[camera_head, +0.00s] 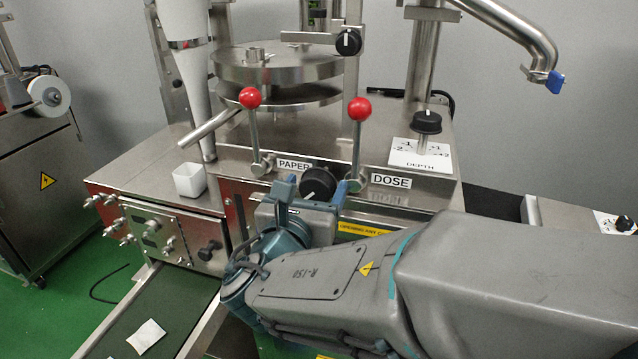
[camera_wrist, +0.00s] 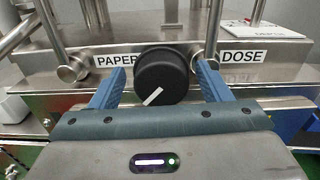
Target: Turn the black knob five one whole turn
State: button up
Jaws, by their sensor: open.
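A round black knob (camera_head: 318,181) sits on the front of the steel machine, between the PAPER and DOSE labels. It also shows in the wrist view (camera_wrist: 162,72), where its white pointer line slants to the lower left. No number is readable on it. My gripper (camera_head: 314,191) is in front of the knob with its blue fingers apart. In the wrist view my gripper (camera_wrist: 161,80) has one finger on each side of the knob, with a visible gap on both sides. Nothing is held.
Two red-ball levers (camera_head: 250,98) (camera_head: 360,109) rise close to the knob's left and right. A black DEPTH knob (camera_head: 427,122) stands on top at the right, another black knob (camera_head: 348,42) higher up. A white cup (camera_head: 189,180) stands left. A conveyor (camera_head: 128,318) runs at lower left.

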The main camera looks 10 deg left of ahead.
jog(key=c, duration=1)
